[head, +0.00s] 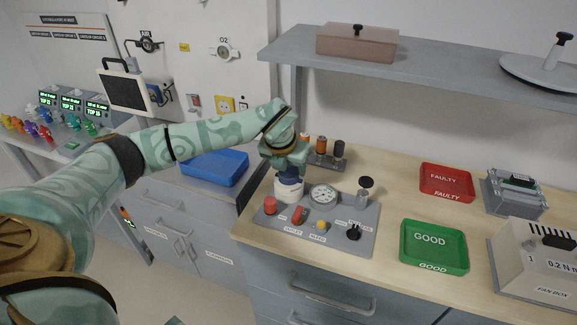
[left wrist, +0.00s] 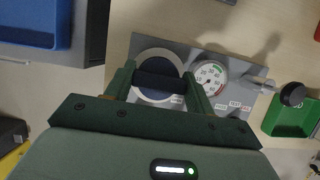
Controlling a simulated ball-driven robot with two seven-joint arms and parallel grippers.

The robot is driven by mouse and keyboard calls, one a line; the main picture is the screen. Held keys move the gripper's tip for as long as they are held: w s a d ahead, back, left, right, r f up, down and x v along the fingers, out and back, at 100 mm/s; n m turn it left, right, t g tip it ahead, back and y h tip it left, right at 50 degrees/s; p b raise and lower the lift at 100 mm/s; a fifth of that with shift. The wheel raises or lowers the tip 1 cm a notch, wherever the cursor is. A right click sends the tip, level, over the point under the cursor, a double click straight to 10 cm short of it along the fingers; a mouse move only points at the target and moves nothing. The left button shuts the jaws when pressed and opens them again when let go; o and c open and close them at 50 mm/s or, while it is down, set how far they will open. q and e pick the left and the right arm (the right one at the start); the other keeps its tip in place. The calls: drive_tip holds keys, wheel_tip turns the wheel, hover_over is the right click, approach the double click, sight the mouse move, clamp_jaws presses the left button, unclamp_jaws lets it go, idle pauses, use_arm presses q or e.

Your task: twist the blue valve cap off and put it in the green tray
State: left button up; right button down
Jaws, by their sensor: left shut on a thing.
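The blue valve cap (head: 289,176) sits on top of a white round fitting (head: 288,190) at the back left of a grey panel. My left gripper (head: 288,168) comes down on it from above and is shut on it. In the left wrist view the dark blue cap (left wrist: 158,82) is between the two green fingers, over the pale ring of the fitting. The gripper hides much of the cap; I cannot tell whether it still touches the fitting. The green tray (head: 434,256), marked GOOD, lies empty to the right. My right gripper is not in view.
The grey panel (head: 335,240) carries a gauge (head: 323,195), coloured knobs and an upright black-topped valve (head: 365,187). A red FAULTY tray (head: 446,190) is behind the green one. A grey shelf (head: 430,72) overhangs the back. Bare worktop lies between panel and trays.

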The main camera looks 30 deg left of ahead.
use_arm(q)
drive_tip(key=shift+r+p, duration=1.4)
drive_tip(key=shift+r, duration=0.35)
